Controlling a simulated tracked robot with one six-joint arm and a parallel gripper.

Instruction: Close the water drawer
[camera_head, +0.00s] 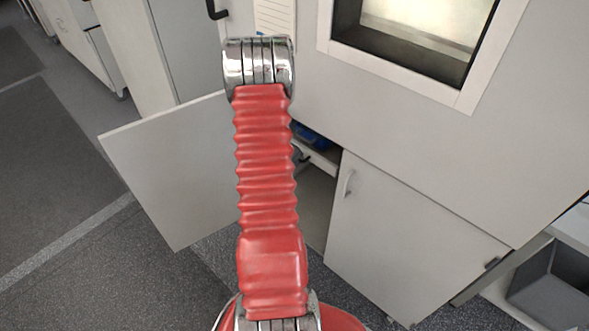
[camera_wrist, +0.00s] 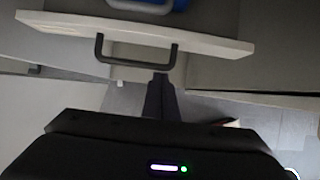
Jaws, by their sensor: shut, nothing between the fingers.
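The water drawer (camera_wrist: 215,43) shows in the wrist view as a pale front panel with a dark bar handle (camera_wrist: 137,56). A blue container (camera_wrist: 180,4) is partly visible behind the panel, at the top edge. In the head view, part of the drawer (camera_head: 320,160) and the blue container (camera_head: 310,137) show inside the open cabinet, right of my red arm. My gripper (camera_wrist: 161,80) is shut and empty. Its dark fingers point toward the drawer front, near the right end of the handle; I cannot tell whether they touch it. My arm hides much of the drawer in the head view.
An open cabinet door (camera_head: 172,165) swings out to the left of the drawer. A closed cabinet door (camera_head: 400,235) with a pale handle is on the right. A lit window (camera_head: 420,40) is above. A grey bin (camera_head: 553,285) sits lower right. Grey floor (camera_head: 110,265) is clear at left.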

